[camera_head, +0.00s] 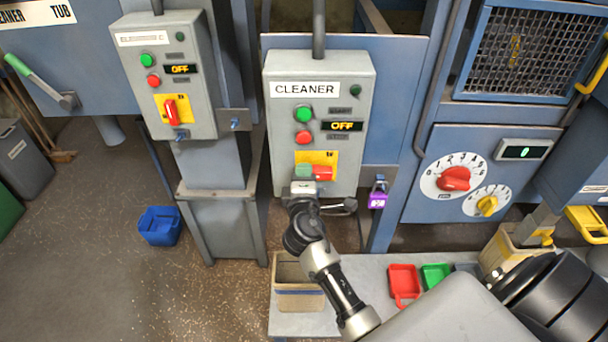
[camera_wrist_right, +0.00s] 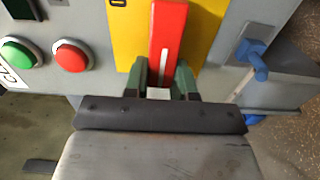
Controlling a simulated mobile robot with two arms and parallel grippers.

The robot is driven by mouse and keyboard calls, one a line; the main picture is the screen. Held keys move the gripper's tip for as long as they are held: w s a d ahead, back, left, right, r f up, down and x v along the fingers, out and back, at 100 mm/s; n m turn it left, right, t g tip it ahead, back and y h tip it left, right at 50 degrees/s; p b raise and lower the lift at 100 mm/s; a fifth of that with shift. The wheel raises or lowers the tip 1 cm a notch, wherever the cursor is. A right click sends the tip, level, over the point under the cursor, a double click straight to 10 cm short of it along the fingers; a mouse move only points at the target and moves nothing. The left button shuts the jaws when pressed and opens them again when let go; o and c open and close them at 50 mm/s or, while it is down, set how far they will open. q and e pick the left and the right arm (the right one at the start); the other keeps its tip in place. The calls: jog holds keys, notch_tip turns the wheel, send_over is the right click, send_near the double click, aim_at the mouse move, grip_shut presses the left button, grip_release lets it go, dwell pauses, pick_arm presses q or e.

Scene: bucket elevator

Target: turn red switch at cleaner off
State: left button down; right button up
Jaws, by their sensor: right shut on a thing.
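The grey CLEANER box (camera_head: 282,135) stands in the middle of the head view. Its display (camera_head: 342,126) reads OFF. The red switch (camera_head: 323,173) sits on a yellow plate (camera_head: 317,157) low on the box. Its red handle lies sideways, pointing right. My right gripper (camera_head: 304,173) is at the handle's left end. In the right wrist view, the right gripper (camera_wrist_right: 160,82) has its dark green fingers on either side of the red switch (camera_wrist_right: 168,40), shut on its near end. The fingers hide part of the handle. My left gripper is not in view.
Another grey box (camera_head: 140,100) at left has an upright red switch and reads OFF. A purple padlock (camera_head: 378,200) hangs right of the CLEANER box. Below are a tan bin (camera_head: 298,295) and small red (camera_head: 404,283) and green (camera_head: 435,275) trays on a grey table.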

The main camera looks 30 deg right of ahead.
jog(key=shift+r, duration=0.1)
jog(key=o, duration=0.9)
jog(key=shift+w+d, duration=0.1)
jog(key=b+v, duration=0.3)
jog(key=v, duration=0.8)
jog(key=shift+d, duration=0.1)
